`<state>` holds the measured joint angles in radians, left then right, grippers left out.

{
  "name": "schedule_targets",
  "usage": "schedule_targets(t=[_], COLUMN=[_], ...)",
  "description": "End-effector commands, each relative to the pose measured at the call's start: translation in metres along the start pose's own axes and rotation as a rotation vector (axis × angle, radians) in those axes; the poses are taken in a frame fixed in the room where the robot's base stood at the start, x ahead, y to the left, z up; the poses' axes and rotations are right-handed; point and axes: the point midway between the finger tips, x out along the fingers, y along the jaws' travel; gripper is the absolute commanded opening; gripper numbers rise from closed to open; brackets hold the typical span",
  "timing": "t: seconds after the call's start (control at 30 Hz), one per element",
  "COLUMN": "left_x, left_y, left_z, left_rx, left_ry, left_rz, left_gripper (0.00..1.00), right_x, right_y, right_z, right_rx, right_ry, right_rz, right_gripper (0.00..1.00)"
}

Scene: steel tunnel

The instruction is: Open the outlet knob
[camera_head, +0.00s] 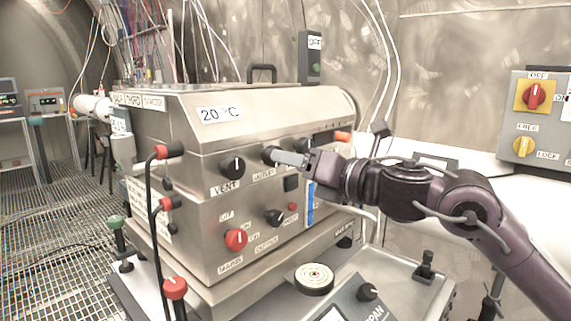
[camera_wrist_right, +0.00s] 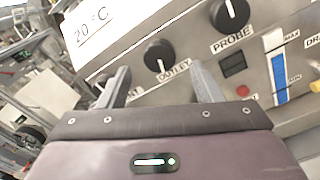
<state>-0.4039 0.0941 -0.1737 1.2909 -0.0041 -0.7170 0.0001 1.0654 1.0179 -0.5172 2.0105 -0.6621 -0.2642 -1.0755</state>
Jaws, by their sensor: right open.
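The outlet knob (camera_head: 269,153) is a round black knob on the sloped upper face of the steel box. In the right wrist view it carries a white pointer line and an OUTLET label below it (camera_wrist_right: 158,55). My right gripper (camera_head: 284,158) is at the panel, its fingertips close to this knob and partly covering it in the head view. In the right wrist view the two grey fingers are spread apart, with the knob between and beyond them (camera_wrist_right: 160,72). I cannot tell whether a finger touches it. My left gripper is not in view.
The black VENT knob (camera_head: 232,168) is left of the outlet knob, and the PROBE knob (camera_wrist_right: 229,15) is to its right. A red knob (camera_head: 236,239) and a black knob (camera_head: 274,217) sit lower. A wall box (camera_head: 540,118) stands at right.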

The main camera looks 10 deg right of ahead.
Motion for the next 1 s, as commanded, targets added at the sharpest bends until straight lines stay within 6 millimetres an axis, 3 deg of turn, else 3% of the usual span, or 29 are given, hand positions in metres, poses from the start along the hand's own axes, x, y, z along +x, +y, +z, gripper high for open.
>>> schedule_targets(t=[0.1, 0.3, 0.83, 1.0], left_x=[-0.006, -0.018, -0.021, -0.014], left_y=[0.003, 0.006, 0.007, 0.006], left_z=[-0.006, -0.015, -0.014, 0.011], left_rx=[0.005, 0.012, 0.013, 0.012], left_ry=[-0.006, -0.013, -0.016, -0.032], left_rz=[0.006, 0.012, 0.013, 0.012], left_gripper=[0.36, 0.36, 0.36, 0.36], right_x=[-0.021, -0.04, -0.043, -0.043], right_y=[-0.002, -0.001, 0.001, 0.012], right_z=[-0.003, -0.002, 0.001, 0.022], right_rx=[-0.004, -0.001, 0.001, 0.0], right_ry=[0.001, 0.001, 0.001, 0.001], right_rz=[-0.004, -0.002, -0.001, -0.001], right_gripper=[0.59, 0.59, 0.59, 0.59])
